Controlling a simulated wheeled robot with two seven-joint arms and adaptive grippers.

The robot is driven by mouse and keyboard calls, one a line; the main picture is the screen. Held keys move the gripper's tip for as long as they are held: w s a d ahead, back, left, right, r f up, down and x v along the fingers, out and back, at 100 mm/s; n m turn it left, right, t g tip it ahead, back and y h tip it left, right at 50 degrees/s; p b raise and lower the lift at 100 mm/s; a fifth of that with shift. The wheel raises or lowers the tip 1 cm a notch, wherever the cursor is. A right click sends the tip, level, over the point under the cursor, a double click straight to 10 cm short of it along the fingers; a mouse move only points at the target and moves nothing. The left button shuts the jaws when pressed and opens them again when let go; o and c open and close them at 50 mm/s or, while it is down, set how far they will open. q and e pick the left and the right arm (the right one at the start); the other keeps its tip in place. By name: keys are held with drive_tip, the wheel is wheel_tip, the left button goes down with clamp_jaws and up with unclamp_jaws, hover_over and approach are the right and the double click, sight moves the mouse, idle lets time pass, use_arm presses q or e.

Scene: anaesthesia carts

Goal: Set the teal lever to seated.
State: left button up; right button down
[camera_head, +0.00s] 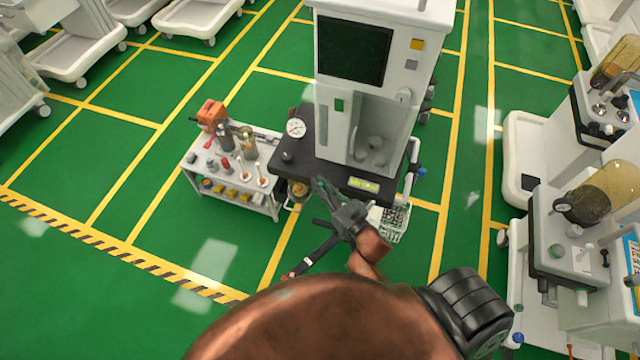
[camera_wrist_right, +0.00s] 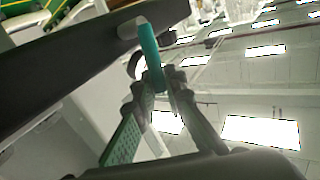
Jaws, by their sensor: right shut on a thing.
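The teal lever (camera_wrist_right: 150,55) shows in the right wrist view as a rounded teal bar reaching from a pale mount at the edge of a dark slab. My right gripper (camera_wrist_right: 158,82) is shut on the lever, with a finger on each side of it. In the head view my right gripper (camera_head: 335,198) is at the front edge of the dark worktop (camera_head: 320,172) of the white anaesthesia machine (camera_head: 385,85). There I cannot make out the lever, which the gripper seems to cover. My left gripper is not in view.
A small white trolley (camera_head: 203,172) with an orange device (camera_head: 211,115) and small items stands left of the machine. A wire basket (camera_head: 396,222) is close right of my gripper. More carts (camera_head: 585,240) line the right side. Green floor lies open at left.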

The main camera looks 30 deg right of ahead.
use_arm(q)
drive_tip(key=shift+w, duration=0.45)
use_arm(e)
drive_tip(key=shift+s+d+f+m+t+b, duration=0.2)
drive_tip(key=shift+s+f+m+t+b, duration=0.15)
drive_tip(key=shift+b, duration=0.5)
use_arm(q)
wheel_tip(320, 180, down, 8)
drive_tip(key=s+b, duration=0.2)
drive_tip(key=b, duration=0.4)
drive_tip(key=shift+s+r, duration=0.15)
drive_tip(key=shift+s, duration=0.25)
use_arm(e)
drive_tip(key=shift+s+d+f+m+t+h, duration=0.2)
drive_tip(key=shift+s+d+m+t+h, duration=0.1)
drive_tip(key=shift+m+t, duration=0.55)
drive_tip(key=shift+s+d+f+m+t+h, duration=0.2)
drive_tip(key=shift+s+d+m+t, duration=0.15)
drive_tip(key=shift+m+t, duration=0.45)
drive_tip(key=shift+s+d+f+m+t+h, duration=0.2)
drive_tip(key=shift+s+d+m+t, duration=0.1)
drive_tip(key=shift+m+t, duration=0.55)
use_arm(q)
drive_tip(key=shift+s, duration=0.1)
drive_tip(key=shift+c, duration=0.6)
